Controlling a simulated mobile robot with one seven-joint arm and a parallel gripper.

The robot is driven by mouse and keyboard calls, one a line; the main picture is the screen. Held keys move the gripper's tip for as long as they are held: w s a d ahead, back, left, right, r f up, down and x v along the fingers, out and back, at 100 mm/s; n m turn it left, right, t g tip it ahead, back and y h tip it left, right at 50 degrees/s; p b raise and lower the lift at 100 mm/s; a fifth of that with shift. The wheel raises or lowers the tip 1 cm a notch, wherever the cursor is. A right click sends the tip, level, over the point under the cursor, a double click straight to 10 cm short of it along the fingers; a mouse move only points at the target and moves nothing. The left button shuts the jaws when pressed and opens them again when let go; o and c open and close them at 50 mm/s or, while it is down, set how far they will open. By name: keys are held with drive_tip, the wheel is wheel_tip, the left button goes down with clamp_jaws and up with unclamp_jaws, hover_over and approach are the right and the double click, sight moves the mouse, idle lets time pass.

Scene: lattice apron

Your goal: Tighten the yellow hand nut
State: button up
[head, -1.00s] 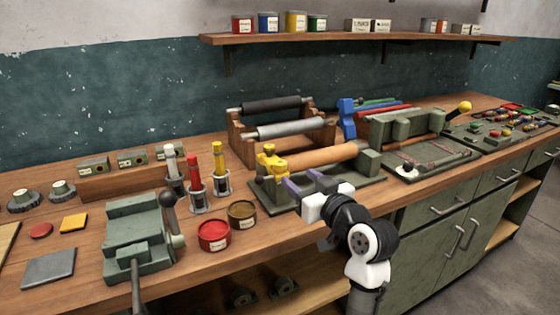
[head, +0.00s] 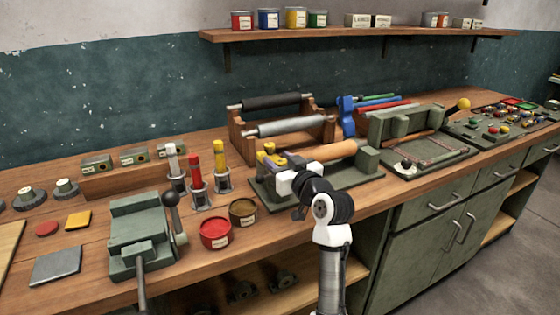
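The yellow hand nut (head: 267,152) sits at the left end of a green fixture (head: 372,163) that carries a tan wooden roller (head: 336,150). Only the upper part of the nut shows. My gripper (head: 288,163), with purple fingers and a white body, is at the nut's right side, in front of the roller's left end. It overlaps the nut's lower right in the head view. I cannot tell whether the fingers touch the nut or how far apart they are.
A green vise (head: 140,235) is further left. A wooden rack with rollers (head: 285,125) is behind.

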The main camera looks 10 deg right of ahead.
drive_tip(key=c, duration=0.7)
drive_tip(key=shift+r+m+h+p, duration=0.1)
drive_tip(key=shift+m+h+p, duration=0.2)
drive_tip(key=shift+h, duration=0.2)
drive_tip(key=shift+a+m+t+h+p, duration=0.1)
drive_tip(key=shift+m+t+h+p, duration=0.4)
drive_tip(key=shift+h, duration=0.4)
drive_tip(key=m+h+p, duration=0.2)
drive_tip(key=m+h, duration=0.2)
drive_tip(key=h, duration=0.1)
drive_tip(key=shift+a+h+p, duration=0.1)
drive_tip(key=shift+h+p, duration=0.2)
drive_tip(key=shift+h, duration=0.1)
drive_tip(key=m+h, duration=0.3)
drive_tip(key=h, duration=0.1)
drive_tip(key=shift+g+h, duration=0.3)
drive_tip(key=shift+g, duration=0.1)
drive_tip(key=shift+m+g+h+b, duration=0.8)
drive_tip(key=shift+m+h, duration=0.3)
drive_tip(key=shift+h, duration=0.5)
drive_tip(key=shift+d, duration=0.2)
